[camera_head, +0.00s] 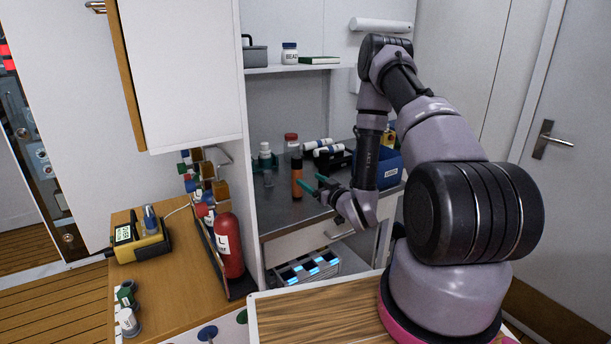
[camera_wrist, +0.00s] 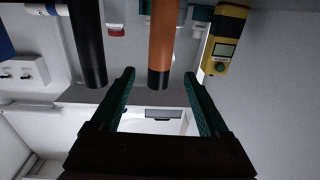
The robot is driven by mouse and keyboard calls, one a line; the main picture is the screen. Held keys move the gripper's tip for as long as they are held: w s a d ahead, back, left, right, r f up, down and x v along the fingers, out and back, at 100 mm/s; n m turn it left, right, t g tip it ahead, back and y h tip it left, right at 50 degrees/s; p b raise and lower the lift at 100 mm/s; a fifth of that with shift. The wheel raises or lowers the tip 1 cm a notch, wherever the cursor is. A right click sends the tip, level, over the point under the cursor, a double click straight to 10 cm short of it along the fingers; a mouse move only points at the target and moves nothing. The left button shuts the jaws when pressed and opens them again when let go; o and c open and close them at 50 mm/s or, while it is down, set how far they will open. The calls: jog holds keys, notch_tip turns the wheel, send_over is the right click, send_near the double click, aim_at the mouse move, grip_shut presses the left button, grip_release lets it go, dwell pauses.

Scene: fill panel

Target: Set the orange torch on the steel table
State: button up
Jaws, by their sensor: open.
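The orange torch (camera_head: 297,182) has an orange body and a black end. It stands upright, black end up, on the steel table (camera_head: 280,212). My gripper (camera_head: 313,183) is at the torch's right side in the head view, with its teal fingers apart. In the wrist view, which looks upside down, the torch (camera_wrist: 161,40) shows between the open fingertips (camera_wrist: 158,76), its black end level with them. I see no finger touching the torch. The torch's far end is cut off at the top of the wrist view.
A black cylinder (camera_wrist: 86,45) is close beside the fingers in the wrist view. Bottles (camera_head: 265,158), a red-capped jar (camera_head: 291,141) and a blue bin (camera_head: 390,172) share the table. A shelf (camera_head: 300,68) hangs above. A red extinguisher (camera_head: 228,245) stands nearer, at left.

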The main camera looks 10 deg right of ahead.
jog(key=w+d+r+m+g+h, duration=0.1)
jog(key=w+d+r+h, duration=0.15)
jog(key=r, duration=0.35)
jog(key=w+d+r+m+h, duration=0.1)
jog(key=w+d+r, duration=0.15)
jog(key=r, duration=0.25)
jog(key=s+d+r+m+g+h, duration=0.2)
jog(key=s+r+m+g+h, duration=0.1)
jog(key=r, duration=0.9)
jog(key=s+r+m+g, duration=0.2)
jog(key=s+r, duration=0.7)
jog(key=s, duration=0.3)
jog(key=s+a+r+g+y, duration=0.1)
jog(key=s+a+r+g, duration=0.1)
jog(key=s, duration=0.8)
jog(key=s+a+r+m+g+y, duration=0.1)
jog(key=s+a+r, duration=0.1)
jog(key=s, duration=0.8)
jog(key=shift+a+r+g, duration=0.2)
jog(key=shift+a+g, duration=0.2)
jog(key=shift+a, duration=0.2)
